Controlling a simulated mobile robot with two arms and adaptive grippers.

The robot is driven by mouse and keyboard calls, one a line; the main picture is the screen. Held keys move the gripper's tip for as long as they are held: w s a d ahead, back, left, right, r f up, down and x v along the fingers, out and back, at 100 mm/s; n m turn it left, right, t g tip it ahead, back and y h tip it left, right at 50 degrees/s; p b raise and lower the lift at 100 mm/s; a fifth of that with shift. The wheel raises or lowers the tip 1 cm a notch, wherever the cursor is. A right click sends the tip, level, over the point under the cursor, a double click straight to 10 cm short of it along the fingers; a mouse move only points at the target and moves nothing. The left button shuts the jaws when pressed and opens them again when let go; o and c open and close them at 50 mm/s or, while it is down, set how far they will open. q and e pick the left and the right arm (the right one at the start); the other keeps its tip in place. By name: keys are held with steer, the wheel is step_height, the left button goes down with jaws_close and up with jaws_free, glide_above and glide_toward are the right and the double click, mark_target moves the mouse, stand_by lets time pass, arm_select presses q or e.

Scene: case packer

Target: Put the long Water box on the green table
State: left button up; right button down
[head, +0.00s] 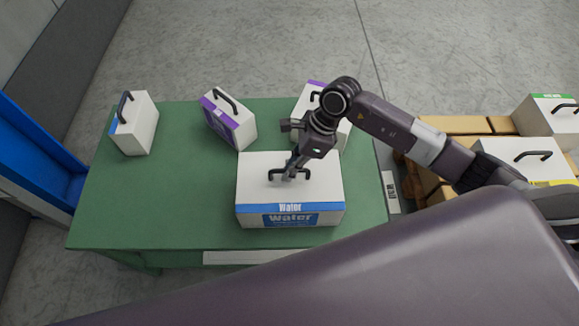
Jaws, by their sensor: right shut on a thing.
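The long Water box (256,180) is white with a blue stripe and a blue "Water" label on its front. It is at the front middle of the green table (185,190), upright, over the table top; I cannot tell whether its base touches the surface. My right gripper (290,174) reaches down onto the box's top and is shut on its black handle. My left gripper is not in view.
On the green table stand a small white box with a blue edge (139,130), a purple-striped box (232,122) and another purple-edged box (314,98), partly hidden by my right arm. More handled boxes (547,114) stand on a pallet (455,125) at right.

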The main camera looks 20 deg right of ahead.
steer(key=c, duration=2)
jaws_free()
steer(key=shift+c, duration=0.2)
steer(key=shift+r, duration=0.1)
steer(key=shift+d+r, duration=0.15)
steer(key=shift+r, duration=0.05)
steer(key=b+v, duration=0.2)
steer(key=v, duration=0.9)
steer(key=shift+r+b, duration=0.2)
steer(key=shift+b, duration=0.15)
steer(key=shift+d, duration=0.1)
